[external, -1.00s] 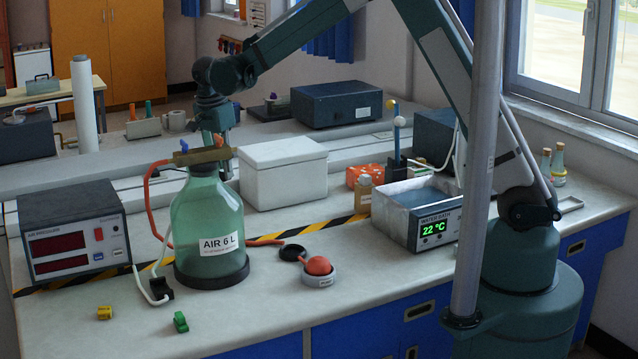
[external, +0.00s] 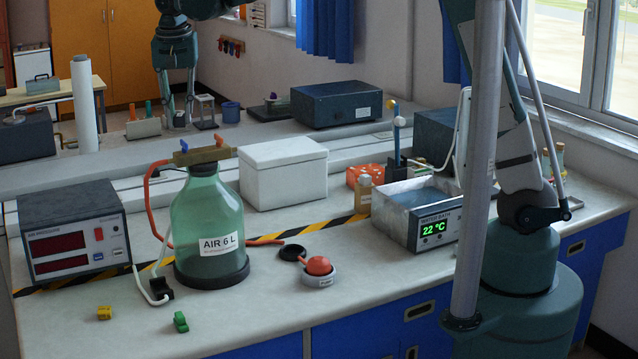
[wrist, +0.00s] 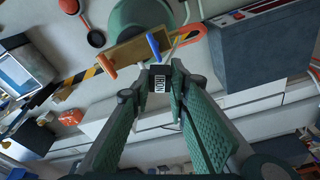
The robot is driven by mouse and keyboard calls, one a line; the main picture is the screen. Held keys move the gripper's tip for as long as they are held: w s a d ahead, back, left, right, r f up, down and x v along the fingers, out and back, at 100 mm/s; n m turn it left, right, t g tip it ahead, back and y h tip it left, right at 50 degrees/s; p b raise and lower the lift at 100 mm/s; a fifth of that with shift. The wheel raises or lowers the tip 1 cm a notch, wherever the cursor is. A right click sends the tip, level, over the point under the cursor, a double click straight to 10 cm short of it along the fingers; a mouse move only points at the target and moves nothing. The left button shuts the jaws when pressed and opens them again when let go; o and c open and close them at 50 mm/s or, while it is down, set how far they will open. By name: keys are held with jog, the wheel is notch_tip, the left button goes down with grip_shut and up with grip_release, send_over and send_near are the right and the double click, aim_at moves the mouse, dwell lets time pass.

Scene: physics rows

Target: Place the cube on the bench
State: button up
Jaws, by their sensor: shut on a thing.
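My gripper (wrist: 160,82) is shut on a small black cube (wrist: 159,72) with a white label that seems to read IRON. The cube sits between the two green fingertips in the wrist view. The pale grey bench (external: 260,318) fills the foreground. A bare part of it also shows in the wrist view (wrist: 215,12).
A green air jar (external: 208,215) stands on the bench, with a red-display meter (external: 75,235) to its left. A white box (external: 283,175), water bath (external: 420,228) and red ball in a grey dish (external: 319,267) stand rightward. Small yellow (external: 104,313) and green (external: 181,322) pieces lie in front.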

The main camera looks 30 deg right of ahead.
jog(key=s+a+f+n+b, duration=0.1)
jog(key=s+a+f+n, duration=0.1)
jog(key=s+a+f, duration=0.55)
jog(key=s+a+f+n+b, duration=0.1)
jog(key=s+a+f, duration=0.4)
jog(key=a+f, duration=0.45)
jog(key=n+b, duration=0.2)
send_over(131, 333)
notch_tip(131, 333, down, 14)
jog(key=shift+s+f+y, duration=0.15)
jog(key=shift+s+y, duration=0.2)
jog(key=shift+y, duration=0.05)
jog(key=shift+f, duration=0.1)
jog(key=shift+f, duration=3)
jog(key=shift+f+b, duration=0.35)
jog(key=shift+f, duration=1.55)
jog(key=shift+f, duration=0.2)
